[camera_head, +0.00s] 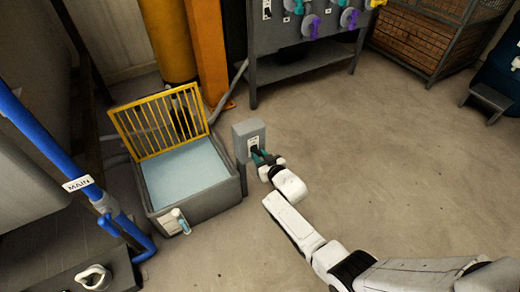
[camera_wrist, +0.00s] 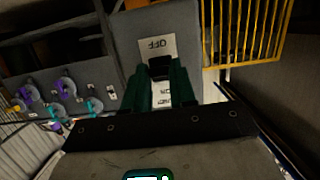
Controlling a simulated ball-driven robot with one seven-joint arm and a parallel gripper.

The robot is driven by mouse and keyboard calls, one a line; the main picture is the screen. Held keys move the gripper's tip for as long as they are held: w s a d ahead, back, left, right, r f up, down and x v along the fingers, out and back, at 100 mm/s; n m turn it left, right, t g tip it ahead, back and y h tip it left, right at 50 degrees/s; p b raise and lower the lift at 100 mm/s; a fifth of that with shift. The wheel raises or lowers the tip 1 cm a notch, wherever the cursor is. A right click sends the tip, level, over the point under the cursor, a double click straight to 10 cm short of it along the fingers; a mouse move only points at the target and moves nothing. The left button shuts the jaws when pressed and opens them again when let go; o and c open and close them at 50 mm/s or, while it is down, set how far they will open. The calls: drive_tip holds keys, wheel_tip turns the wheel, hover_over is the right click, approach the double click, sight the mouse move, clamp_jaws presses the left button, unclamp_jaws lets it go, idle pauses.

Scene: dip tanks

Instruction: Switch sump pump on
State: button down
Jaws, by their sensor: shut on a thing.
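The switch box (camera_head: 248,130) is a grey box beside the sump tank; its face fills the upper middle of the wrist view (camera_wrist: 186,28). A pale label (camera_wrist: 157,44) on it reads OFF, upside down in the wrist view. A black switch handle (camera_wrist: 159,66) sits just below that label in the picture. My gripper (camera_head: 260,157) is at the face of the box, and its green fingers (camera_wrist: 162,84) are shut on the handle. More lettering shows between the fingers but is partly hidden. The handle's exact position is hard to tell.
The sump tank (camera_head: 215,200) holds pale blue liquid, with a raised yellow grate (camera_head: 155,128) behind it. A blue pipe (camera_head: 45,143) marked MAIN is at left. A panel with purple and teal valves (camera_head: 305,28) stands behind. The floor to the right is open.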

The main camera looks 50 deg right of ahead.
sight(256, 151)
wheel_tip(256, 151, up, 2)
drive_tip(key=g+p, duration=0.2)
drive_tip(key=p, duration=0.2)
drive_tip(key=g+y+p, duration=0.1)
drive_tip(key=g+p, duration=0.1)
drive_tip(key=p, duration=0.2)
drive_tip(key=shift+w+d+r+p, duration=0.1)
drive_tip(key=shift+w+r+p, duration=0.1)
drive_tip(key=shift+p, duration=0.15)
drive_tip(key=shift+w+r+g+y+p, duration=0.2)
drive_tip(key=shift+g+y+p, duration=0.2)
drive_tip(key=shift+g+p, duration=0.65)
drive_tip(key=shift+w+g+y+p, duration=0.15)
drive_tip(key=shift+g+y+p, duration=0.15)
drive_tip(key=shift+g, duration=0.55)
drive_tip(key=shift+d, duration=0.1)
drive_tip(key=c, duration=0.9)
unclamp_jaws()
drive_tip(key=shift+r, duration=0.15)
